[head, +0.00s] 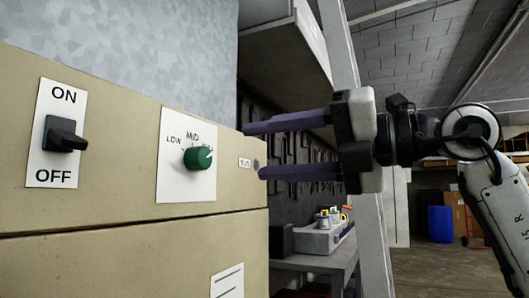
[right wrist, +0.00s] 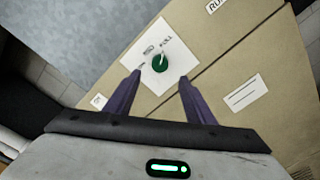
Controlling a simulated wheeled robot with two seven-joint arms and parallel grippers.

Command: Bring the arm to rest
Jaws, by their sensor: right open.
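My right gripper (head: 253,150) is open and empty, its two purple fingers pointing left at the right end of a beige control panel (head: 120,232). A green knob (head: 198,158) sits on a white plate marked LOW and MID, with a third label partly hidden. The fingers are apart from the knob, to its right in the head view. In the right wrist view the knob (right wrist: 160,63) shows beyond and between the fingertips (right wrist: 160,80), its pointer toward FULL. A black ON/OFF switch (head: 65,138) is at the left, its lever sticking out. My left gripper is out of view.
A small label (head: 244,162) and a dark round spot are on the panel near the fingers. A metal upright (head: 375,240) stands behind my gripper. A bench with a grey box (head: 315,238) is behind, and a blue barrel (head: 440,223) stands farther back. Floor at right looks open.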

